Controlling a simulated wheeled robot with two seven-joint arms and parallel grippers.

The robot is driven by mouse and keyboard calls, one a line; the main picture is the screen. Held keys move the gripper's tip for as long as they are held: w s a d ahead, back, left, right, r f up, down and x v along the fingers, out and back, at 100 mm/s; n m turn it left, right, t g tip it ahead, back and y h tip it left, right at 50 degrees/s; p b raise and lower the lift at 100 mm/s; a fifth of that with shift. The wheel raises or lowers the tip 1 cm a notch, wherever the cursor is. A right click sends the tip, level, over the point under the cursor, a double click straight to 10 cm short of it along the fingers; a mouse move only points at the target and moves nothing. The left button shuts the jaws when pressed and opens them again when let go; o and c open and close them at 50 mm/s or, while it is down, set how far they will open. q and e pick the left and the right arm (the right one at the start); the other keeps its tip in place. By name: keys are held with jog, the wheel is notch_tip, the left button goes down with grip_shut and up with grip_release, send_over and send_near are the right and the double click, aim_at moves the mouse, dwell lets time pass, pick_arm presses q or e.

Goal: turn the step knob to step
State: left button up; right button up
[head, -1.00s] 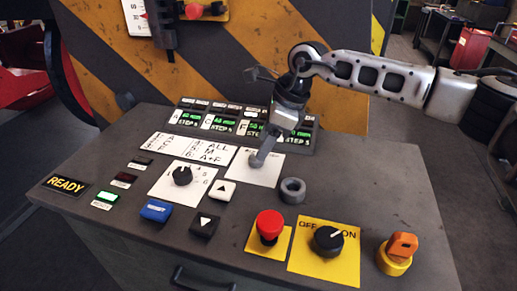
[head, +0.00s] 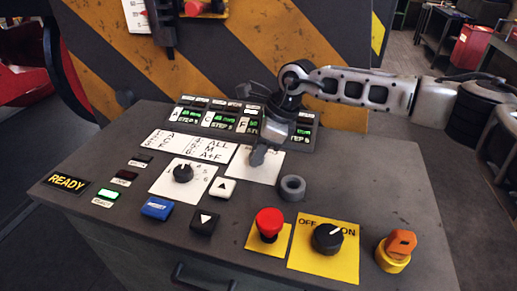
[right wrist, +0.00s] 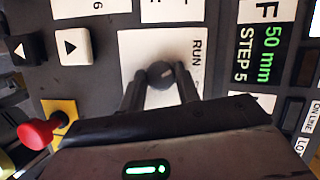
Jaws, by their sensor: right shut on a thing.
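The step knob (right wrist: 160,75) is a small dark round knob on a white plate (right wrist: 133,42) in the right wrist view. The word RUN is printed on the plate beside the knob; any other label there is hidden or too small to read. My right gripper (right wrist: 160,88) is shut on the knob, with one finger on each side of it. In the head view my right gripper (head: 258,156) reaches down onto the same white plate (head: 265,172) and hides the knob. My left gripper does not show.
Near the plate are a black selector knob (head: 183,173), white (head: 223,187) and black (head: 205,221) arrow buttons, and a grey ring (head: 292,187). A red mushroom button (head: 269,223), an OFF/ON knob (head: 328,239) and an orange key switch (head: 400,243) stand along the front. Display units (head: 307,137) rise behind.

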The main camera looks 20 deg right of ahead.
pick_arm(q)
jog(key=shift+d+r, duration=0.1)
pick_arm(e)
jog(key=shift+m+t+b, duration=0.3)
jog(key=shift+m+b, duration=0.05)
jog(key=shift+m, duration=0.35)
jog(key=shift+f+m+t+h+b, duration=0.1)
jog(key=shift+m+t+h+b, duration=0.2)
jog(key=shift+m+b, duration=0.7)
jog(key=m+b, duration=0.2)
jog(key=m, duration=0.1)
jog(key=shift+a+t+h, duration=0.1)
jog(key=shift+t+h, duration=0.3)
jog(key=m+h+b, duration=0.1)
jog(key=m+b, duration=0.2)
jog(key=shift+s+t, duration=0.1)
jog(key=shift+t, duration=0.2)
jog(key=shift+a+m+h+b, duration=0.1)
jog(key=shift+m+h+b, duration=0.4)
jog(key=shift+m, duration=0.4)
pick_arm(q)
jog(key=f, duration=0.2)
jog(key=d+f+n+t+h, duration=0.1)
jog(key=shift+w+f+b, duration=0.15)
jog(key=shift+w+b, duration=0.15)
pick_arm(e)
jog(key=shift+m, duration=0.3)
jog(key=shift+r, duration=0.25)
